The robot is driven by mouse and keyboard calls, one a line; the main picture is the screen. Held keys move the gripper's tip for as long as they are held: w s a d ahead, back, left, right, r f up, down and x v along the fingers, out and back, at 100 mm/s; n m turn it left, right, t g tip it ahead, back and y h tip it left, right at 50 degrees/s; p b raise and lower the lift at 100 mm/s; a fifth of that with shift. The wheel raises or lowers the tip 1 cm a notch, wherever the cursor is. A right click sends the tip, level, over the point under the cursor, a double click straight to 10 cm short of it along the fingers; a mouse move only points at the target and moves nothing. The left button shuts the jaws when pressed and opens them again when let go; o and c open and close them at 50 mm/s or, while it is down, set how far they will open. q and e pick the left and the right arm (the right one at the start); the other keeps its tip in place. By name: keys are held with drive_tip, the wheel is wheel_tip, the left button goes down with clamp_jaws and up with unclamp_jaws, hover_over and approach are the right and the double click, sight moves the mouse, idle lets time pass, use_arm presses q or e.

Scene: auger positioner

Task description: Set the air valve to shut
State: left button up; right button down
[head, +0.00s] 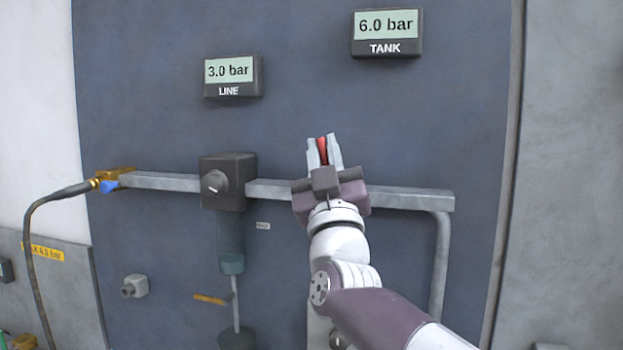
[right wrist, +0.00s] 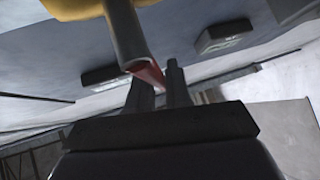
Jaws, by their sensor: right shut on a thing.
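My right gripper (head: 323,152) is in front of the panel, over the right part of the horizontal grey pipe. It is shut on a red handle (head: 322,148), which stands upright between its fingers. I take the handle to be the air valve's lever; the valve body is hidden behind my gripper. In the right wrist view, the red handle (right wrist: 148,74) shows by the two dark fingers (right wrist: 160,90), with a grey tubular part and something yellow above it. My left gripper is not in view.
A LINE display (head: 229,72) reads 3.0 bar and a TANK display (head: 386,25) reads 6.0 bar. A dark regulator block with a knob (head: 216,182) sits on the pipe (head: 160,182) left of my gripper. A black hose (head: 45,198) joins a brass fitting at far left.

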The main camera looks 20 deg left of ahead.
drive_tip(key=shift+w+d+f+m+t+h+b, duration=0.1)
drive_tip(key=shift+d+m+t+h+b, duration=0.25)
drive_tip(key=shift+m+h, duration=0.65)
drive_tip(key=shift+d+f+m+t+h, duration=0.1)
drive_tip(key=shift+d+m+t+h, duration=0.1)
drive_tip(key=shift+m+t+h, duration=0.55)
drive_tip(key=shift+w+d+m+t+h+b, duration=0.1)
drive_tip(key=shift+d+m+t+h+b, duration=0.15)
drive_tip(key=shift+m+h, duration=0.9)
drive_tip(key=shift+m, duration=0.3)
drive_tip(key=c, duration=1.4)
unclamp_jaws()
drive_tip(key=shift+o, duration=1.2)
drive_tip(key=shift+d, duration=0.1)
drive_tip(key=shift+r, duration=0.1)
